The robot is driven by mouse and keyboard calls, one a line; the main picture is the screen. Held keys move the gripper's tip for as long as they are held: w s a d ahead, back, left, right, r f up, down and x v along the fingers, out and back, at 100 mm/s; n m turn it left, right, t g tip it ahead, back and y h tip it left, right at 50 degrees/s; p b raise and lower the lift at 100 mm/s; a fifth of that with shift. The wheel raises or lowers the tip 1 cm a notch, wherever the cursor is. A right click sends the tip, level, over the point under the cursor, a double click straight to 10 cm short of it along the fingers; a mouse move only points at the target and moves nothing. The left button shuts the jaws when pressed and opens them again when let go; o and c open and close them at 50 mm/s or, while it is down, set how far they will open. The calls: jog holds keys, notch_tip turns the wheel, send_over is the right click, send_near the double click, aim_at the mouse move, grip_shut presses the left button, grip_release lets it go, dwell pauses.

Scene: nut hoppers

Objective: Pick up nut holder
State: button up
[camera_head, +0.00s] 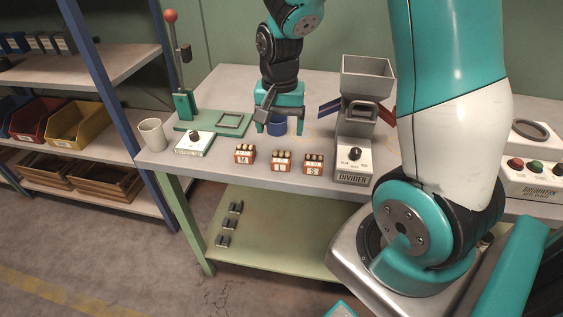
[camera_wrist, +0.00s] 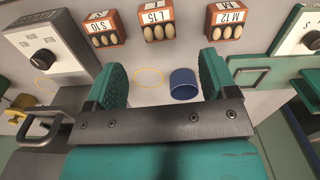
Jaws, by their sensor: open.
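My gripper (camera_head: 279,125) is open and empty, pointing down over the workbench. In the wrist view its two green fingers (camera_wrist: 160,85) are spread apart. A small blue cup (camera_wrist: 184,84) stands on the bench between and beyond the fingers, nearer the right finger. In the head view the blue cup (camera_head: 277,127) is partly hidden behind the gripper. Three small orange boxes with rounded pale nuts and labels, M (camera_head: 245,154), L (camera_head: 281,161) and S (camera_head: 313,164), stand in a row along the front edge. No label marks which thing is the nut holder.
The grey divider hopper (camera_head: 355,140) stands right of the gripper. A green lever press (camera_head: 184,105), a dial box (camera_head: 194,143) and a white mug (camera_head: 152,134) are to the left. Thin yellow circles (camera_wrist: 150,77) mark the bench. A button panel (camera_head: 533,175) is at far right.

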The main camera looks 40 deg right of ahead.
aim_at(281, 156)
notch_tip(281, 156, down, 10)
jog(key=shift+s+r+b, duration=0.15)
jog(key=shift+b, duration=0.15)
jog(key=shift+c, duration=0.3)
jog(key=c, duration=1)
